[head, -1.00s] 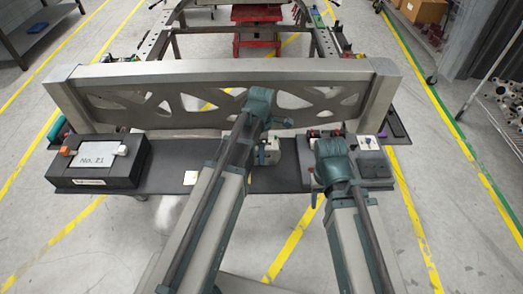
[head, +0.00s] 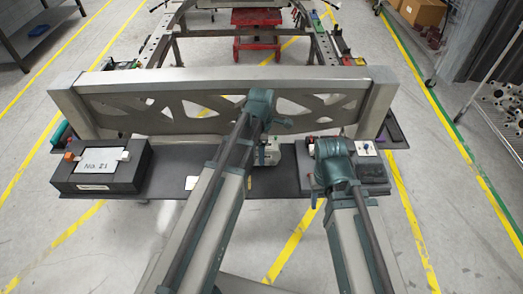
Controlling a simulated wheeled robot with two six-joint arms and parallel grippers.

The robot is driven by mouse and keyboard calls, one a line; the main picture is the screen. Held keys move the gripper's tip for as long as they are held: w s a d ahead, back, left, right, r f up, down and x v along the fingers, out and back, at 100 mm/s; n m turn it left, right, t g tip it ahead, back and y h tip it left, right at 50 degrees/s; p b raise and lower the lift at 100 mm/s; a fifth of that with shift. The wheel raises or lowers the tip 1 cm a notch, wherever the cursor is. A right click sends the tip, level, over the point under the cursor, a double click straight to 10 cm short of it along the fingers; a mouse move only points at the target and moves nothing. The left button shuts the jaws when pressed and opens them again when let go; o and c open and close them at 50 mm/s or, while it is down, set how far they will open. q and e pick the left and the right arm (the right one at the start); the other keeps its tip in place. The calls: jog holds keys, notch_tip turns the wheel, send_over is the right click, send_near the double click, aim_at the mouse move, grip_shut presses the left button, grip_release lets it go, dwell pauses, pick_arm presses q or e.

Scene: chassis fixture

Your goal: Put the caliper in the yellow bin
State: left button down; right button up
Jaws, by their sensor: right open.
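The perforated metal beam (head: 150,78) stands along the back of the shelf. A black box marked "No. 21" (head: 100,185) sits at the left. A grey block with small parts (head: 371,170) is at the right. A red lift (head: 257,45) stands behind.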

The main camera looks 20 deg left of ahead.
pick_arm(q)
notch_tip(320, 180, up, 7)
jog(key=p, duration=0.6)
jog(key=shift+r, duration=0.1)
